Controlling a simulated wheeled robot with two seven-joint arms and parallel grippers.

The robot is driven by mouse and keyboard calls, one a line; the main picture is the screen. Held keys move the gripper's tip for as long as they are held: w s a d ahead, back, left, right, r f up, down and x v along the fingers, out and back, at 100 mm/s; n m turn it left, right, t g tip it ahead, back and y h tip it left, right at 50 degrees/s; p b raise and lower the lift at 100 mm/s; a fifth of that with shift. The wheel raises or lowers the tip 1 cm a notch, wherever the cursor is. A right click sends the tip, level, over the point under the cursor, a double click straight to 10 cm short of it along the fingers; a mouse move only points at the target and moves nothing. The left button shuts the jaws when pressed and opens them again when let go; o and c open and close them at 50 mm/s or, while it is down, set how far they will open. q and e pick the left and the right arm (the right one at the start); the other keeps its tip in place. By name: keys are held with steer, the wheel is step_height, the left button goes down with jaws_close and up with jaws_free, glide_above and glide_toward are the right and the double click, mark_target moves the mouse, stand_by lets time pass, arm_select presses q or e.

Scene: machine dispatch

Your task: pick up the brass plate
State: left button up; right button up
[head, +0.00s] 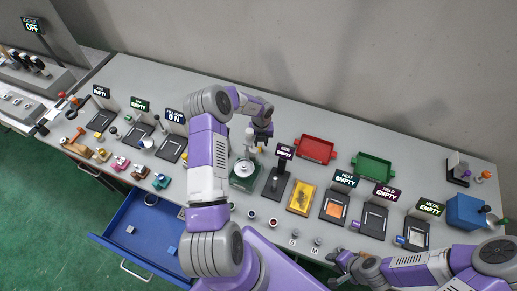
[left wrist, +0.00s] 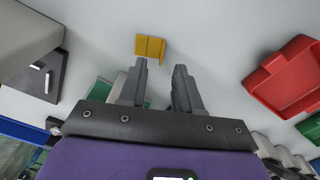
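A small gold-yellow piece, which looks like the brass plate (left wrist: 150,47), lies on the pale worktop in the left wrist view. It sits just beyond the fingertips, nearer the left finger. My left gripper (left wrist: 161,68) is open, its two grey fingers apart with nothing seen between them. In the head view my left gripper (head: 262,131) is over the back middle of the bench, and my arm hides much of the area around it. I cannot clearly make out the plate there. My right gripper (head: 338,267) is low near the bench's front edge; its fingers are too unclear to read.
A red tray (head: 315,149) and a green tray (head: 373,168) stand right of my left gripper. A round green-based device (head: 244,174) and a yellow panel (head: 301,198) are in front. An open blue drawer (head: 137,237) juts out at the front left. Several labelled stations line the bench.

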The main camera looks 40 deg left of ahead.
mark_target(261, 147)
arm_select(q)
steer(key=f, duration=0.2)
steer(key=f+b, duration=0.1)
steer(key=f, duration=0.1)
steer(key=shift+w+f, duration=0.1)
steer(key=shift+w, duration=0.15)
jaws_close()
